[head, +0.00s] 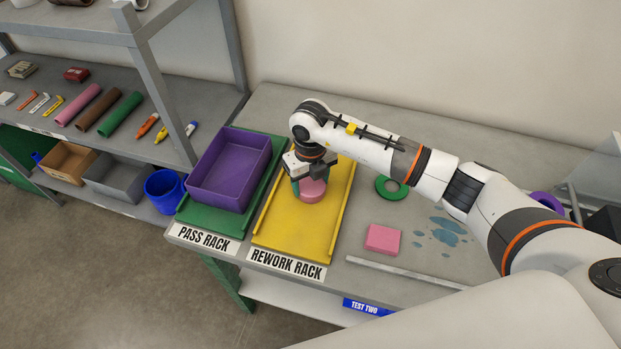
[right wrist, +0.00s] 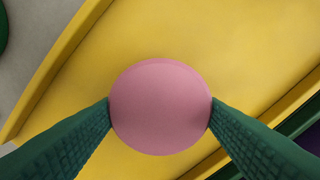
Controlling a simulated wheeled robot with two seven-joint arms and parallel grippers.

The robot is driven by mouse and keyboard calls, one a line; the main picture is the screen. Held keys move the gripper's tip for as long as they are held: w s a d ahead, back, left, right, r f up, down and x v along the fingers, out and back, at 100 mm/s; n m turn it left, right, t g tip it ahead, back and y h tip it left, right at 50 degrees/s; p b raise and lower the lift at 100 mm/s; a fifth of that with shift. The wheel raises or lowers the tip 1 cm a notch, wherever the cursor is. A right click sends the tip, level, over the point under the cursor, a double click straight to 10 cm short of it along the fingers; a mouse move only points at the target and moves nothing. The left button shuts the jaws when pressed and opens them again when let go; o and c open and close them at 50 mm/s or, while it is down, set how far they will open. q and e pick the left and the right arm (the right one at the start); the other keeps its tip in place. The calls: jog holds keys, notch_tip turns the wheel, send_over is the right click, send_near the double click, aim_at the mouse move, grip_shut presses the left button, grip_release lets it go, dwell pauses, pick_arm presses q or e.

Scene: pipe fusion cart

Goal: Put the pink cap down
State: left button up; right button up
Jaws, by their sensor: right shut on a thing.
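The pink cap (head: 311,190) is between the fingers of my right gripper (head: 312,183), over the yellow rework rack (head: 284,225). In the right wrist view the round pink cap (right wrist: 160,107) fills the space between the two green fingers, which touch it on both sides. The yellow surface of the rack (right wrist: 215,45) lies behind it. I cannot tell whether the cap touches the rack's surface. My left gripper is not in view.
Left of the yellow rack, a purple bin (head: 232,168) stands on the green pass rack (head: 208,220). To the right lie a green ring (head: 391,188), a pink block (head: 383,238), blue wet spots (head: 447,232) and a grey strip (head: 405,272) along the front.

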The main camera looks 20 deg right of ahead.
aim_at(310, 184)
jog(key=shift+f, duration=0.2)
jog(key=o, duration=0.9)
jog(key=shift+r, duration=0.1)
jog(key=shift+o, duration=0.2)
jog(key=shift+r, duration=0.55)
notch_tip(310, 184, up, 11)
jog(key=b, duration=0.3)
jog(key=shift+r, duration=0.15)
